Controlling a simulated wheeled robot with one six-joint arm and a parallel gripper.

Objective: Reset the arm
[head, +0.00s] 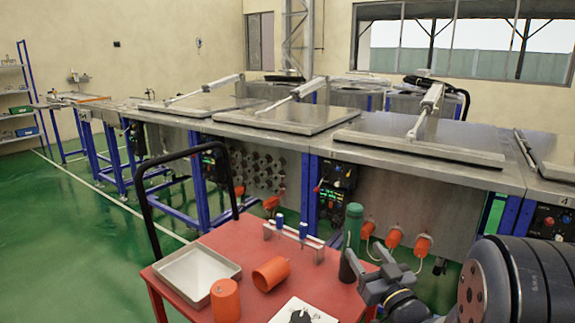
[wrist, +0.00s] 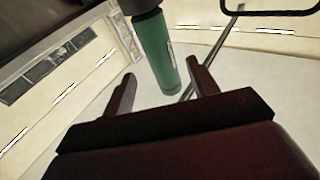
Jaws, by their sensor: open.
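My gripper (head: 368,254) is at the lower right of the head view, over the right part of the red cart. Its jaws are open, with the two fingers spread apart in the wrist view (wrist: 162,78). A green bottle (head: 353,224) with a dark lower part is just beyond the fingers in the head view. It also shows between the fingertips in the wrist view (wrist: 156,48); I cannot tell whether it touches them. My dark arm link fills the lower right corner.
The red cart (head: 238,237) holds a white tray (head: 197,272), orange cylinders (head: 225,300) and a small rack (head: 293,242). Steel benches with several flat lids (head: 420,138) stand behind. Green floor (head: 60,240) is clear at left.

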